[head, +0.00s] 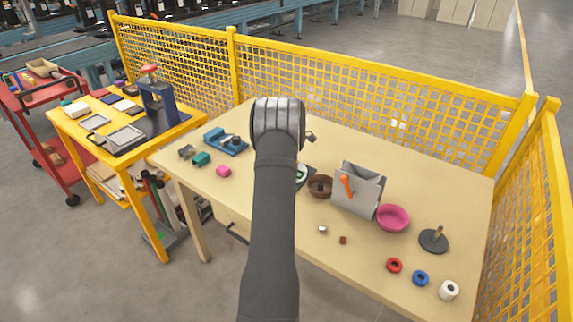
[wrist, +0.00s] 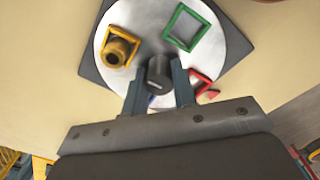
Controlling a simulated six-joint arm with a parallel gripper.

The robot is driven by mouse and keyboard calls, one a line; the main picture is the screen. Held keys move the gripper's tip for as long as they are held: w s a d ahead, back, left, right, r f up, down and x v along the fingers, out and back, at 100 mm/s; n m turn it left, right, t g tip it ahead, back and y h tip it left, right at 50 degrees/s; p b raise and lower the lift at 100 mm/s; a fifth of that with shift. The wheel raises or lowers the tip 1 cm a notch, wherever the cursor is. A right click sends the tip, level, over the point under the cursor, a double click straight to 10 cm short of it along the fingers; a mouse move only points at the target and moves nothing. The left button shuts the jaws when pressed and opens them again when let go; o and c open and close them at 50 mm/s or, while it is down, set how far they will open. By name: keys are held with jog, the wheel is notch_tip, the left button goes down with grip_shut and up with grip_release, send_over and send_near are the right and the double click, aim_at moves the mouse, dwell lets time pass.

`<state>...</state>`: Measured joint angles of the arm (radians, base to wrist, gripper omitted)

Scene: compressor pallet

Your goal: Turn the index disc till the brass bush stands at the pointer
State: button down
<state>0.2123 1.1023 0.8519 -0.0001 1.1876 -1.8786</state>
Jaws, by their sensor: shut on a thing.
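The index disc (wrist: 150,20) is a silver round plate on a dark square base (wrist: 92,68). It carries yellow, green (wrist: 187,27) and red (wrist: 198,80) square frames, and a bit of blue shows by my left finger. The brass bush (wrist: 118,50) stands in the yellow frame at the disc's left. A small red wedge, perhaps the pointer (wrist: 211,94), lies by the red frame at the lower right, away from the bush. My gripper (wrist: 159,88) is shut on the dark centre knob (wrist: 158,70). In the head view my arm hides most of the disc (head: 301,175).
Right of the disc stand a brown bowl (head: 320,186), a grey box (head: 359,190) with an orange handle, and a pink bowl (head: 393,218). Rings, a white roll (head: 449,290) and a peg stand (head: 433,240) lie farther right. A yellow mesh fence (head: 380,90) borders the table.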

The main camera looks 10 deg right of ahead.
jog(key=shift+n, duration=3.4)
jog(key=shift+r+n, duration=0.1)
jog(key=shift+n, duration=3)
jog(key=c, duration=1.5)
grip_release()
jog(key=shift+o, duration=0.2)
notch_tip(320, 180, up, 17)
jog(key=shift+r, duration=0.2)
